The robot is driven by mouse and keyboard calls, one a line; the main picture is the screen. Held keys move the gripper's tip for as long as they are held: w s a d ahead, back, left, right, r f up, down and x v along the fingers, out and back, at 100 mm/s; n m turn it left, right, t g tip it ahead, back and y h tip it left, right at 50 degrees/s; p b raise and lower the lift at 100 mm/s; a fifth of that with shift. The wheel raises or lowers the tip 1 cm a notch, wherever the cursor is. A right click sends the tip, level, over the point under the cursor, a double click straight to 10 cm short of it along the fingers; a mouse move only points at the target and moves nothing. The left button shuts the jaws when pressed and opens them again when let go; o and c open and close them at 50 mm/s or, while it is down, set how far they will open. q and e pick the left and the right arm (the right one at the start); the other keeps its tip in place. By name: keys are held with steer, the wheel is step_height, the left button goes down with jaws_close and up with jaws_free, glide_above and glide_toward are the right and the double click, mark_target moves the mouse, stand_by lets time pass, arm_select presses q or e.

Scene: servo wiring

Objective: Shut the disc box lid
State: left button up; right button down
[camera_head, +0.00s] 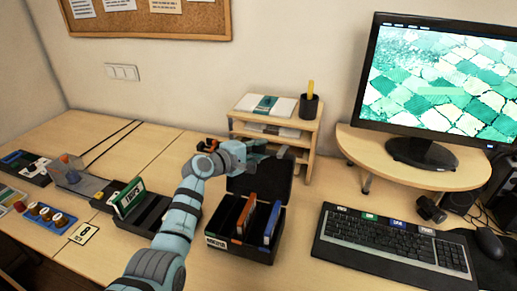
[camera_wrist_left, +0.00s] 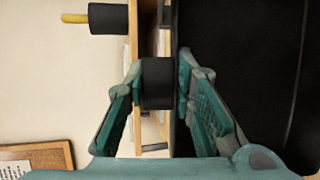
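The disc box (camera_head: 215,242) is black and stands on the desk with several cases in it, orange and blue ones showing. Its black lid (camera_head: 256,187) stands open and upright at the back of the box; it fills the right of the left wrist view (camera_wrist_left: 250,60). My left gripper (camera_head: 284,151) is at the lid's upper edge, its arm crossing in front of the box's left side. In the left wrist view its two fingers (camera_wrist_left: 159,85) stand apart, with a dark block (camera_wrist_left: 157,84) between the tips. Whether they press on it is unclear. My right gripper is not in view.
A wooden shelf (camera_head: 308,135) with a pen cup (camera_head: 308,106) stands close behind the lid. A keyboard (camera_head: 390,245) and a monitor stand lie to the right. A dark rack with a green case (camera_head: 128,198) is on the left.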

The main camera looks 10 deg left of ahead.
arm_select(q)
steer(key=shift+r, duration=0.1)
jaws_close()
steer(key=shift+s+a+t+h+b, duration=0.2)
steer(key=shift+s+t+h+b, duration=0.25)
steer(key=shift+s, duration=0.4)
steer(key=s+a+m+t+h+b, duration=0.1)
steer(key=s+m+t+h+b, duration=0.2)
steer(key=s+b, duration=0.5)
steer(key=t+b, duration=0.1)
steer(key=b, duration=0.4)
steer(key=shift+s+a, duration=0.25)
steer(key=shift+a, duration=0.1)
steer(key=o, duration=0.9)
jaws_free()
steer(key=shift+s, duration=0.1)
